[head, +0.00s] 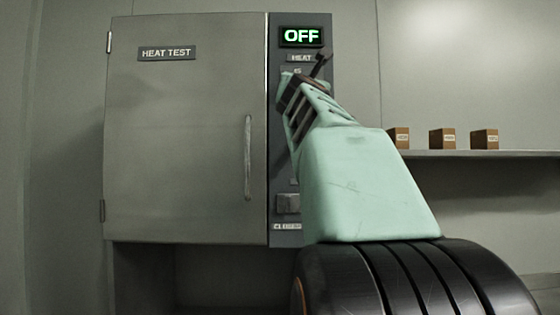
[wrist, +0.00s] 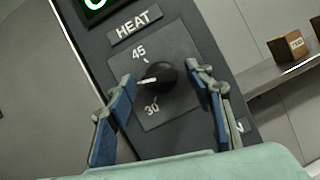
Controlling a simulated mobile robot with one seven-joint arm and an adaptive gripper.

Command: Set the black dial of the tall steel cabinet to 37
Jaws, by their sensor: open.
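The tall steel cabinet (head: 185,150) stands at the left in the head view, door closed, with a dark control strip on its right. In the wrist view the black dial (wrist: 163,74) sits on a square plate under the "HEAT" label. Its white pointer mark points left, between the printed "45" above and "30" below. My gripper (wrist: 159,74) is open, with one blue-padded finger on each side of the dial; I see no contact. In the head view my gripper and arm hide the dial.
A green "OFF" display (head: 301,36) is at the top of the strip. A vertical door handle (head: 248,157) is left of my arm. A square button (head: 287,204) sits low on the strip. Several small brown boxes (head: 442,139) stand on a shelf (head: 500,153) at the right.

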